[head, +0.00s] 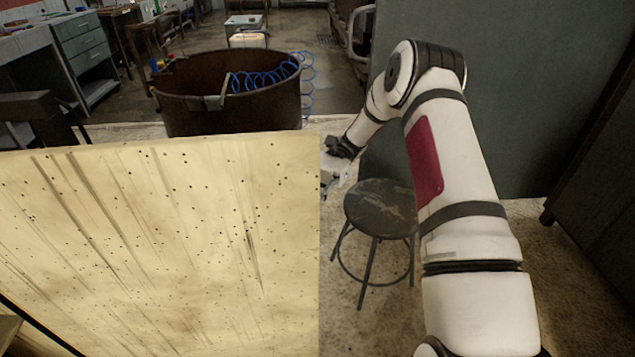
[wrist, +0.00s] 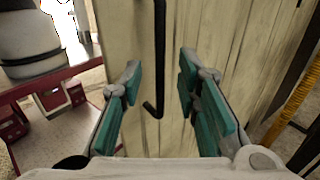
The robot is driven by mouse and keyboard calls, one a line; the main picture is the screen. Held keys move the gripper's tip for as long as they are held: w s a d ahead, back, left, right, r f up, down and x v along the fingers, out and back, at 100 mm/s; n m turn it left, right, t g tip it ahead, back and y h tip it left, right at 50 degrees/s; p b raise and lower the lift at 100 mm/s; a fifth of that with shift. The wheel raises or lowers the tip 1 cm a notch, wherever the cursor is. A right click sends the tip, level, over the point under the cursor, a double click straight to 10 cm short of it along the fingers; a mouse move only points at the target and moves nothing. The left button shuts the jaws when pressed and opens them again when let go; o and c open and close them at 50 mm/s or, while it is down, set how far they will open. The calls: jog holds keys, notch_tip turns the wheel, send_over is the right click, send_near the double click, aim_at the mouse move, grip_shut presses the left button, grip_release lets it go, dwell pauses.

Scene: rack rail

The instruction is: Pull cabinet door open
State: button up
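The cabinet (head: 160,230) shows in the head view as a large pale wood surface with dark specks and streaks, filling the lower left. In the wrist view its pale plank face (wrist: 205,30) stands ahead of my gripper. A thin black bar handle (wrist: 160,50) runs upright there, its lower end bent into a short hook. My gripper (wrist: 158,85) is open, with teal finger pads on either side of the handle's lower part. I see no finger touching the handle. In the head view my gripper (head: 335,175) is partly hidden at the cabinet's right edge.
A round stool (head: 382,207) stands right of the cabinet, close to my arm. A rusty drum (head: 225,95) with a blue coiled hose (head: 265,80) is behind the cabinet. A grey wall panel (head: 510,100) rises behind my arm. An orange ribbed strip (wrist: 295,100) shows at right in the wrist view.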

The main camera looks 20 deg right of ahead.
jog(key=v, duration=0.7)
jog(key=shift+d, duration=0.1)
dwell(0.6)
